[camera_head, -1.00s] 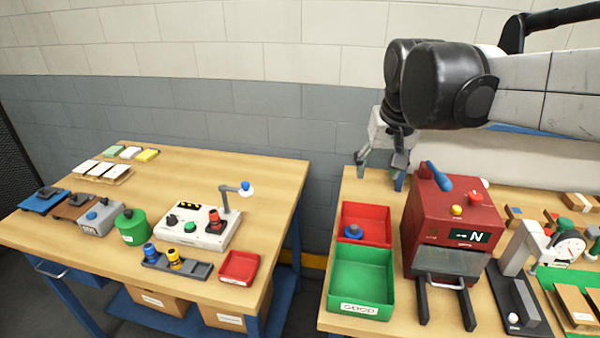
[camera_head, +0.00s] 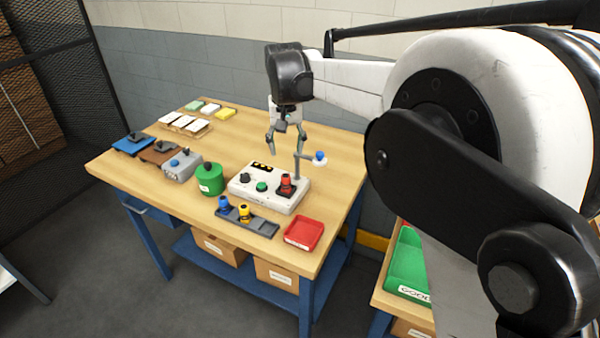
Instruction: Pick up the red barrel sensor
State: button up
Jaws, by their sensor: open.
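The red barrel sensor (camera_head: 285,181) stands upright on the right end of the white control box (camera_head: 262,203), on a dark seat. My gripper (camera_head: 285,150) is open and empty. It hangs pointing down above the back of the left table, behind and above the control box, apart from the sensor. A blue barrel sensor (camera_head: 224,204) and a yellow one (camera_head: 244,211) stand in a dark grey rack (camera_head: 262,229) in front of the box.
A red tray (camera_head: 304,233) lies front right. A green canister (camera_head: 210,180) and several small fixtures stand left. The table's back middle (camera_head: 240,140) is clear.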

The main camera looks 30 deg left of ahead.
aim_at(286, 175)
jog(key=f, duration=0.4)
jog(key=a+f+p, duration=0.1)
jog(key=f, duration=0.4)
jog(key=w+f, duration=0.1)
jog(key=f, duration=0.4)
jog(key=shift+a, duration=0.2)
grip_shut()
jog(key=shift+r, duration=0.1)
